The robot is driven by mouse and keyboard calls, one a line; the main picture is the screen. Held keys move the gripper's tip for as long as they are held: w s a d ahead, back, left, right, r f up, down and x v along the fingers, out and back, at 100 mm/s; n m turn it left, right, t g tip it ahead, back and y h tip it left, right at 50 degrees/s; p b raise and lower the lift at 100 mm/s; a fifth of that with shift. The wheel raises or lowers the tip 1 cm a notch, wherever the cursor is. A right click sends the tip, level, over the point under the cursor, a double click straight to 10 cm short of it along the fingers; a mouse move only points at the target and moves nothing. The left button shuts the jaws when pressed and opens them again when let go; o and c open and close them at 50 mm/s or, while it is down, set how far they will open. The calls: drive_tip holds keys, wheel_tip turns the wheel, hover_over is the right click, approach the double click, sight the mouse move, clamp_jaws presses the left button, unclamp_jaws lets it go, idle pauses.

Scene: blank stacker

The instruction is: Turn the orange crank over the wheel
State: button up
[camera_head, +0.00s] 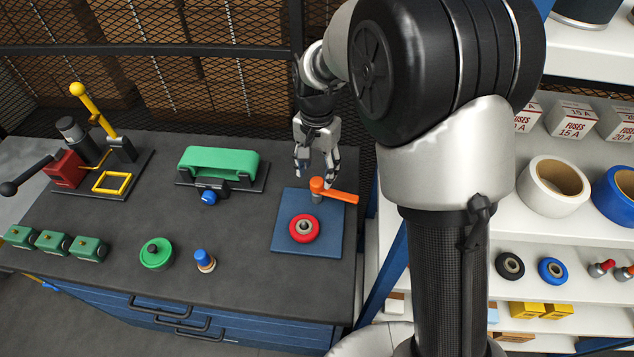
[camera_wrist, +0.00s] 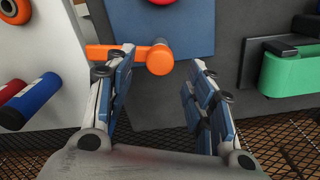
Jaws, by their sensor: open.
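The orange crank (camera_head: 334,192) stands on a post on the blue square plate (camera_head: 290,243). Its arm points right, away from the red wheel (camera_head: 304,228), which lies flat on the plate. In the wrist view the orange crank (camera_wrist: 140,54) has its round hub just beyond my fingertips, and its arm reaches left behind the left finger. My gripper (camera_head: 318,160) is open and empty, fingers pointing down, just above and behind the crank. It also shows open in the wrist view (camera_wrist: 162,68), with the hub in line with the gap between the fingers. I cannot tell any contact.
A green roller unit (camera_head: 220,162) with a blue knob stands left of the plate. A green disc (camera_head: 156,253), a blue-topped peg (camera_head: 204,260) and green blocks (camera_head: 52,242) are farther left. A shelf with tape rolls (camera_head: 553,188) stands right. Wire mesh is behind the bench.

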sight(317, 181)
drive_tip(key=shift+f+b, duration=0.45)
drive_tip(key=shift+f, duration=1.55)
drive_tip(key=shift+c, duration=0.4)
clamp_jaws()
